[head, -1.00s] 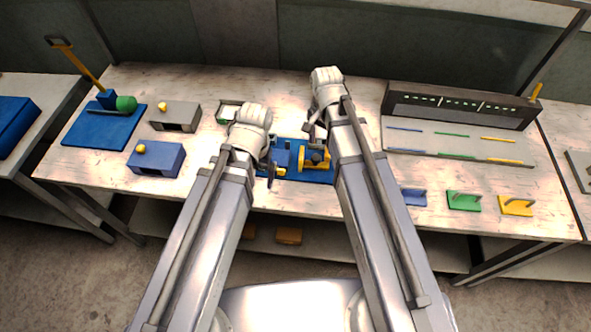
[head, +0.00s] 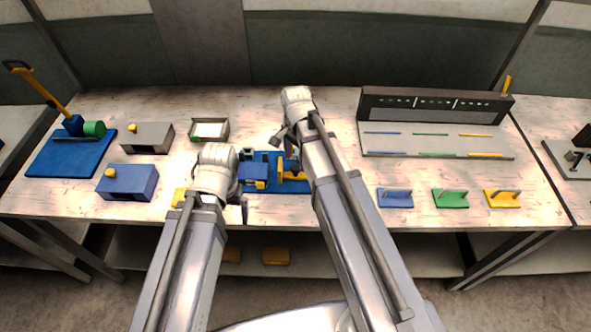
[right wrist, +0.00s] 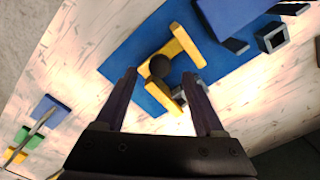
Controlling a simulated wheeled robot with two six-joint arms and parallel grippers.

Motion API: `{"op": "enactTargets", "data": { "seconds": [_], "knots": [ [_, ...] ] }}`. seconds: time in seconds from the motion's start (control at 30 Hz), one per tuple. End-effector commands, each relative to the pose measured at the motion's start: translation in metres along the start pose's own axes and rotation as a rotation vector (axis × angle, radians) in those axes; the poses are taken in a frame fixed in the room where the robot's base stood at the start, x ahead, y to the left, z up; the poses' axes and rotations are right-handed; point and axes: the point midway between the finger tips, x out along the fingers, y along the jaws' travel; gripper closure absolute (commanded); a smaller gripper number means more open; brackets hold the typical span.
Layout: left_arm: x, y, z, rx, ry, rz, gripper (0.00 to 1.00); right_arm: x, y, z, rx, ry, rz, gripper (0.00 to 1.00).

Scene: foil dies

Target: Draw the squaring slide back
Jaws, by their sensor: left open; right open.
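A blue fixture base (head: 274,187) lies at the front middle of the bench. On it is a yellow bracket-shaped part with a dark round knob, which appears to be the squaring slide (head: 291,175). The slide (right wrist: 187,46) and its knob (right wrist: 158,67) show in the right wrist view. My right gripper (head: 284,140) is open above the fixture's back edge. In the right wrist view its fingertips (right wrist: 160,76) appear either side of the knob; contact cannot be told. My left gripper (head: 236,207) is open and empty at the fixture's front left.
A blue box (head: 128,182), a grey box (head: 147,138) and a small tray (head: 209,131) stand to the left. Blue, green and yellow handled plates (head: 450,198) line the front right. A grey rack (head: 430,107) stands behind them.

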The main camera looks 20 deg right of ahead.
Motion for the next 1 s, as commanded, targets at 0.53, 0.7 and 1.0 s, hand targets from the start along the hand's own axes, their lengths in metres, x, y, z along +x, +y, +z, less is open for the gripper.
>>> {"op": "enactTargets", "data": {
  "seconds": [0.53,0.7,1.0],
  "knots": [
    [0.033,0.003,-0.002,-0.001,0.0,0.0,0.0,0.033,0.0,0.0,-0.001,0.0,0.0,0.29],
    [0.033,0.003,-0.002,-0.001,0.0,0.0,0.0,0.033,0.0,0.0,-0.001,0.0,0.0,0.42],
    [0.033,0.003,-0.002,-0.001,0.0,0.0,0.0,0.033,0.0,0.0,-0.001,0.0,0.0,0.76]
  ]
}}
